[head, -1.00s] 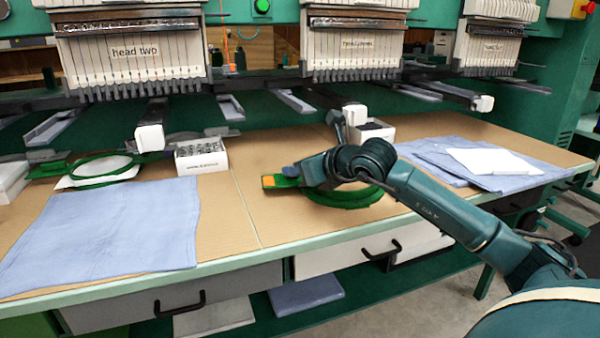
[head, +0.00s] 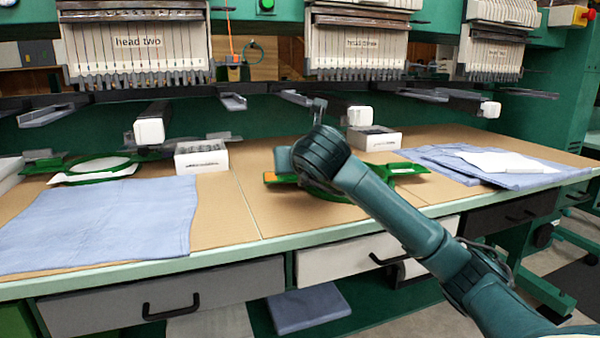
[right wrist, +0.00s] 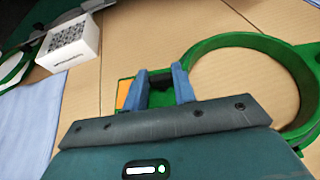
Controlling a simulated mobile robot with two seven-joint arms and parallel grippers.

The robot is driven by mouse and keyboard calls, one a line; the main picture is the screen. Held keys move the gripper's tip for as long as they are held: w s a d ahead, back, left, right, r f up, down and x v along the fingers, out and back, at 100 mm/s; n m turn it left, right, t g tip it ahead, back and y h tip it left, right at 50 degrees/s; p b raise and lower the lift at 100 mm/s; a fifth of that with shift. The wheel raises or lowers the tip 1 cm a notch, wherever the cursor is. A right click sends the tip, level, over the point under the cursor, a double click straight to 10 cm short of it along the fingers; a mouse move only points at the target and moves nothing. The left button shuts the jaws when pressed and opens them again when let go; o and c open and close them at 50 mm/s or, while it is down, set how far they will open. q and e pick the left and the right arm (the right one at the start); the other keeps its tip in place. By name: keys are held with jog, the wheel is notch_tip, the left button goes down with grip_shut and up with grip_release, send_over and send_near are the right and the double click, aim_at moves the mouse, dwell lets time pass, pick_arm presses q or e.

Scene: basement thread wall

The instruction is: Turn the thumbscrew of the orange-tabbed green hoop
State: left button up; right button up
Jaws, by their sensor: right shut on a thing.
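The green hoop (head: 405,169) with the orange tab (head: 270,177) lies flat on the tan table, partly hidden behind my right arm in the head view. In the right wrist view its ring (right wrist: 296,85) is at the right and the orange tab (right wrist: 123,94) at the left. My right gripper (right wrist: 164,78) is at the hoop's tabbed end, its two blue fingers on either side of a small dark part that looks like the thumbscrew (right wrist: 160,77). The fingers are shut on it; its far side is hard to make out. My left gripper is not in view.
A second green hoop (head: 66,177) lies on the left beside a white box (head: 202,162) of small parts. Another white box (head: 374,141) stands behind my right wrist. Blue cloths lie left (head: 100,222) and right (head: 450,165). Bare table (head: 235,205) lies left of the tabbed hoop.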

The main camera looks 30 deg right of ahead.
dwell(0.4)
jog(key=o, duration=1)
jog(key=p+v, duration=0.2)
jog(key=v, duration=1.1)
jog(key=shift+a, duration=0.1)
